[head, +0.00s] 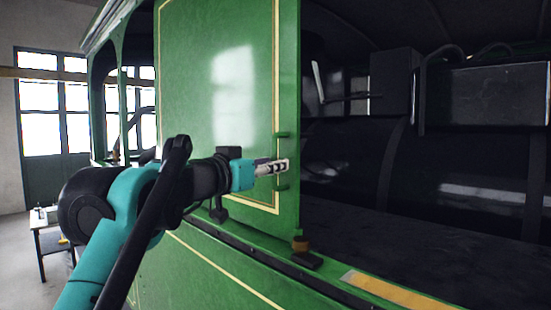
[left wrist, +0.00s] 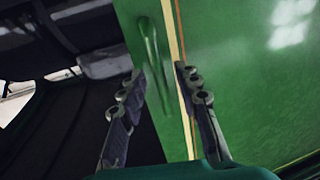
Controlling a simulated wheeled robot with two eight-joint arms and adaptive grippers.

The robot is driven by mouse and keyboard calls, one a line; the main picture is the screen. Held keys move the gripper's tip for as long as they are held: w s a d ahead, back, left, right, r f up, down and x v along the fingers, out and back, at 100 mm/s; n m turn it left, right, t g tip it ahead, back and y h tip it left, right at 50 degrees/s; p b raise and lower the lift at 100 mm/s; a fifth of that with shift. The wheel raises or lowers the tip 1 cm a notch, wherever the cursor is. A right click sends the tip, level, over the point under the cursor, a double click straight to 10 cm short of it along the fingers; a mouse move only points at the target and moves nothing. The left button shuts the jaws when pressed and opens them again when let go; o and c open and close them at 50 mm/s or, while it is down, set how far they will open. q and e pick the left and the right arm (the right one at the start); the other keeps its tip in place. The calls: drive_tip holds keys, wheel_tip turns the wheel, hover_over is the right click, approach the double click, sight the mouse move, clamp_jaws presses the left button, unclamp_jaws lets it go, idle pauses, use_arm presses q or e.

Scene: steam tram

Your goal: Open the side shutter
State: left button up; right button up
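The side shutter (head: 210,70) is a tall green panel with a cream border line, and dark open space lies beside its right edge. A green bar handle (head: 282,136) stands upright near that edge, partly hidden by my left gripper (head: 276,167). In the left wrist view the shutter (left wrist: 240,75) fills the right side, and the handle (left wrist: 150,42) runs down between the fingers. My left gripper (left wrist: 160,74) is open there, one finger on each side of the handle; I cannot tell whether either touches it. My right gripper is not in view.
Right of the shutter is the dark tram interior with a boiler (head: 465,150) and a box (head: 495,95). A green sill with a yellow strip (head: 395,290) runs below. A small table (head: 45,225) stands at far left near tall windows (head: 55,110).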

use_arm(q)
drive_tip(key=shift+x, duration=0.95)
clamp_jaws()
drive_tip(key=shift+s, duration=0.1)
